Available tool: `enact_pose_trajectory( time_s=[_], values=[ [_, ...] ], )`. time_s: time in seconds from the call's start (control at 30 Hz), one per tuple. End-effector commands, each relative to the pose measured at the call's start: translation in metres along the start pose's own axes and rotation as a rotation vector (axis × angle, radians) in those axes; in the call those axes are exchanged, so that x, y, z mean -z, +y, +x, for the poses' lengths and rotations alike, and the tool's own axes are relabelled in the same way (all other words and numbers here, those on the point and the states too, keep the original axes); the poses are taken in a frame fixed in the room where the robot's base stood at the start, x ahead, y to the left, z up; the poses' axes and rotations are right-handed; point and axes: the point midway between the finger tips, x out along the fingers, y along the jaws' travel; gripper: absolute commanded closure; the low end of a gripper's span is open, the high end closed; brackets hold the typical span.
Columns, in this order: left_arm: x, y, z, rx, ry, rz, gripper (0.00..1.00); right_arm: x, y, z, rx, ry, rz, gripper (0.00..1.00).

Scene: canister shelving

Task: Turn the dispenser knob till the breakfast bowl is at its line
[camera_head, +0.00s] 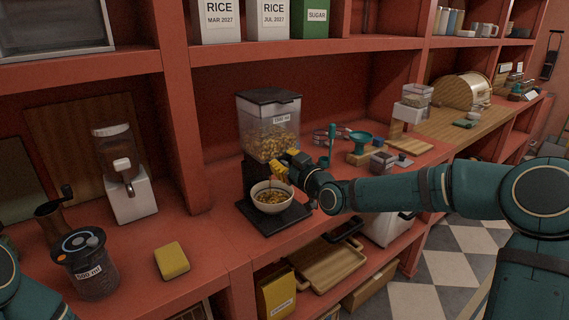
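The cereal dispenser (268,140) stands on the red counter at the middle, its clear hopper partly full of golden flakes. The breakfast bowl (264,206) sits upright on the black base (285,222) under the spout, with flakes inside; I cannot make out its line. My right gripper (290,166) reaches in from the right to the front of the dispenser, at the knob. The knob is hidden by the gripper, and I cannot tell whether the fingers are closed on it. Only a piece of my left arm shows at the lower left edge; its gripper is out of view.
Wooden trays (328,262) lie on the shelf below. Rice boxes (220,20) stand above.

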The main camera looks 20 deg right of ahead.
Motion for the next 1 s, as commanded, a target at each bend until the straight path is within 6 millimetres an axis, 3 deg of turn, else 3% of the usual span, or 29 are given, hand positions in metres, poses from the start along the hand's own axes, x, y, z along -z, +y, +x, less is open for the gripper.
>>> enact_pose_trajectory(
  time_s=[0.3, 0.7, 1.0],
  values=[
    [0.000, -0.001, 0.001, 0.000, 0.000, 0.000, 0.53, -0.009, 0.000, -0.002, 0.003, -0.018, 0.030, 1.00],
    [0.000, -0.001, 0.002, 0.000, 0.001, 0.000, 0.53, -0.015, 0.007, -0.002, 0.002, -0.027, 0.373, 1.00],
    [0.000, -0.001, 0.002, 0.000, 0.000, 0.000, 0.53, -0.016, 0.008, -0.002, 0.002, -0.027, 0.450, 1.00]
  ],
)
